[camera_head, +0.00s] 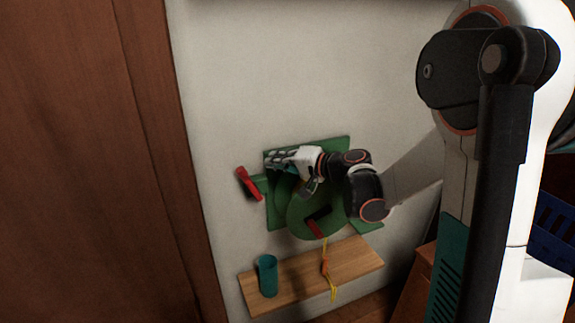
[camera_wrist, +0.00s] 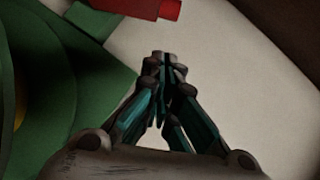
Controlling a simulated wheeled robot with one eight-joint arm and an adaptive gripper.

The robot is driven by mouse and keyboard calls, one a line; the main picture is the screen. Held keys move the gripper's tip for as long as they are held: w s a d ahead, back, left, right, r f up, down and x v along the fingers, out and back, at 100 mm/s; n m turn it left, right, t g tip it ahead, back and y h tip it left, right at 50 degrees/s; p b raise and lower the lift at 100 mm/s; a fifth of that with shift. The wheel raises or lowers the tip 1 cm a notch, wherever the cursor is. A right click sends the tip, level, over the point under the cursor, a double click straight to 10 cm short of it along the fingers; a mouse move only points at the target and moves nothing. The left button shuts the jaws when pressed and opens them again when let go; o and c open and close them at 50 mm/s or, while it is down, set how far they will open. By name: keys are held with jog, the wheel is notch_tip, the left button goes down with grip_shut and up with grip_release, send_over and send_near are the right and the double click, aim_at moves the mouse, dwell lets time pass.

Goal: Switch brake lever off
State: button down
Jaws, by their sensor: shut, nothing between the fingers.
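A green panel device (camera_head: 335,147) is mounted on the pale wall. A red lever handle (camera_head: 249,184) sticks out at its left on a green arm (camera_head: 262,184), tilted with its top to the left. Part of a red handle (camera_wrist: 150,8) also shows at the top of the wrist view. My gripper (camera_head: 270,160) is in front of the panel's upper left, right of and slightly above the red handle. In the wrist view my gripper (camera_wrist: 162,62) has its fingertips together, shut and empty, apart from the red part. My arm hides some of the panel.
A round green part (camera_head: 305,218) with a second red handle (camera_head: 315,227) sits lower on the panel. A wooden shelf (camera_head: 350,257) below holds a teal cup (camera_head: 268,275) and a yellow-and-orange cord (camera_head: 326,266). A brown wooden door or frame (camera_head: 150,120) stands at left.

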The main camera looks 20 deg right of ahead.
aim_at(247, 177)
jog(key=a, duration=0.1)
jog(key=w+a+f, duration=0.1)
jog(key=a, duration=0.1)
jog(key=w+a+f+b, duration=0.1)
jog(key=shift+w+a, duration=0.25)
jog(key=shift+a, duration=0.4)
jog(key=shift+a+n+h, duration=0.3)
jog(key=shift+a+n, duration=0.1)
jog(key=shift+a, duration=0.6)
jog(key=shift+a+f, duration=0.25)
jog(key=shift+a, duration=0.15)
